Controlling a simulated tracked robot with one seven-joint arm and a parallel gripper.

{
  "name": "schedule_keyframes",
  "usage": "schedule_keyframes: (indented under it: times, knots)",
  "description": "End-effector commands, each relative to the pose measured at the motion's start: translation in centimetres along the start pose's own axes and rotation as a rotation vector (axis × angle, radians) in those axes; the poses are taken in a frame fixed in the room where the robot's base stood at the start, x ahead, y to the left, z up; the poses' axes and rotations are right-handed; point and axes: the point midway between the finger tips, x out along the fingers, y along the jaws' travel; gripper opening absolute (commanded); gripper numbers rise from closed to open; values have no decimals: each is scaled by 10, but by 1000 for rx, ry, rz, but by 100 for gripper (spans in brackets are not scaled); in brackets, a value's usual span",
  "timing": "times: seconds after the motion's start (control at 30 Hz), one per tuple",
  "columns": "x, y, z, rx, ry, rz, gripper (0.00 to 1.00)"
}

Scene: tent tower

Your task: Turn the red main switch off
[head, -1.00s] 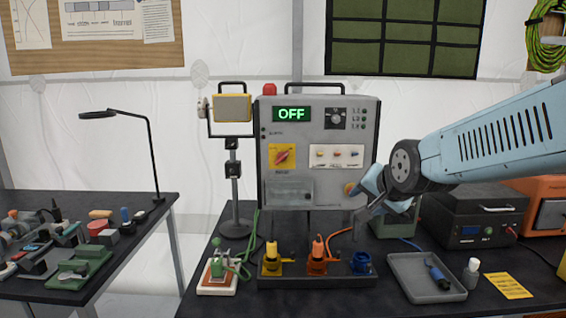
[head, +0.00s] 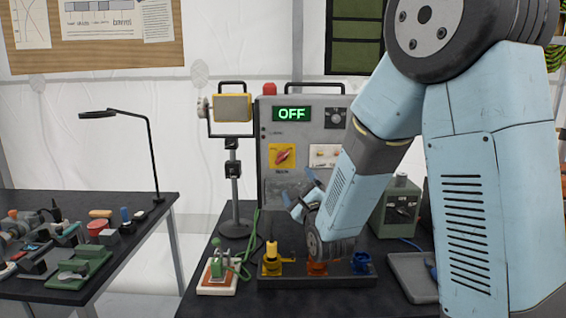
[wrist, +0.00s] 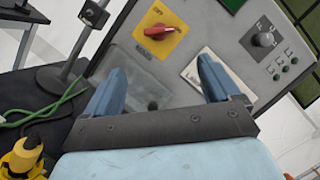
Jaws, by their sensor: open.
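The red main switch (head: 282,155) is a rotary handle on a yellow plate on the front of the grey control box (head: 308,130). Its handle lies diagonally, upper right to lower left, in the head view. The switch (wrist: 159,31) also shows at the top of the wrist view, beyond the fingertips. The green display (head: 291,114) reads OFF. My gripper (head: 302,190) is open and empty, below and slightly right of the switch, apart from it. In the wrist view, its blue fingers (wrist: 162,65) are spread wide before the box's clear lower panel.
A lamp stand (head: 233,190) stands left of the box. A green lever switch (head: 219,268) and a rack with yellow, orange and blue pieces (head: 350,282) are in front. A grey-green device (head: 400,208) stands at right.

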Motion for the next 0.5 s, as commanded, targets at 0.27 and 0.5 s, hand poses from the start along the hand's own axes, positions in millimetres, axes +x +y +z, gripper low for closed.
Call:
schedule_keyframes:
  times: [0.27, 0.5]
  knots:
    - [6, 6, 5, 75, -41, -32, 89]
    - [41, 5, 6, 74, -40, -31, 89]
